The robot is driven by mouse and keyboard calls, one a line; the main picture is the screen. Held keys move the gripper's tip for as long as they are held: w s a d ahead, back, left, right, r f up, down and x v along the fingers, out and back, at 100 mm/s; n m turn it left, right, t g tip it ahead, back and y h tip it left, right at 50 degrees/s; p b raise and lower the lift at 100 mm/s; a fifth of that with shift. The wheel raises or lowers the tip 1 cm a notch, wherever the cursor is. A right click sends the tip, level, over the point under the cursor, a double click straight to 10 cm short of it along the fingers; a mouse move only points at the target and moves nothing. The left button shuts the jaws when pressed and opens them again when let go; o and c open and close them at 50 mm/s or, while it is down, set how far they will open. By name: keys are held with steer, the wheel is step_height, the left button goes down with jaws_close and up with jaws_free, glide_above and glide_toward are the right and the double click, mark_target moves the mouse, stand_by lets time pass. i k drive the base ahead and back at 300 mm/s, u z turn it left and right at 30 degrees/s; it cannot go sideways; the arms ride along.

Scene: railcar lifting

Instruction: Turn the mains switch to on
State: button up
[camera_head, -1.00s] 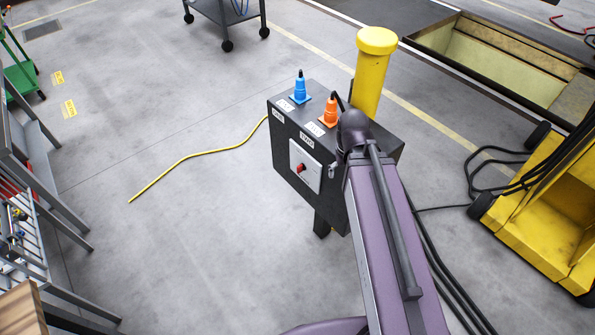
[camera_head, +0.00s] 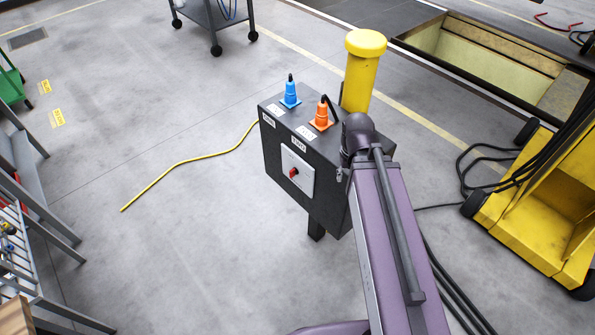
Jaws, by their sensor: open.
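The mains switch is a small red knob (camera_head: 294,174) on a pale square plate (camera_head: 307,178), on the front face of a dark electrical box (camera_head: 276,155). It is too small to tell which way the knob is turned. My purple arm reaches from the bottom of the picture to the right side of the box and hides part of it. My gripper does not show, hidden beyond the arm. A blue plug (camera_head: 290,94) and an orange plug (camera_head: 321,115) stand upright in the top of the box.
A yellow post (camera_head: 361,75) stands behind the box. A yellow machine (camera_head: 535,205) with dark cables is at the right, near an open floor pit (camera_head: 480,50). A grey rack (camera_head: 30,235) is at the left. A yellow cable (camera_head: 175,165) crosses otherwise clear floor.

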mark_target(295, 171)
steer(key=z, duration=0.75)
steer(key=k, duration=0.9)
steer(key=u, duration=0.95)
steer(key=i, duration=0.5)
steer(key=z, duration=0.1)
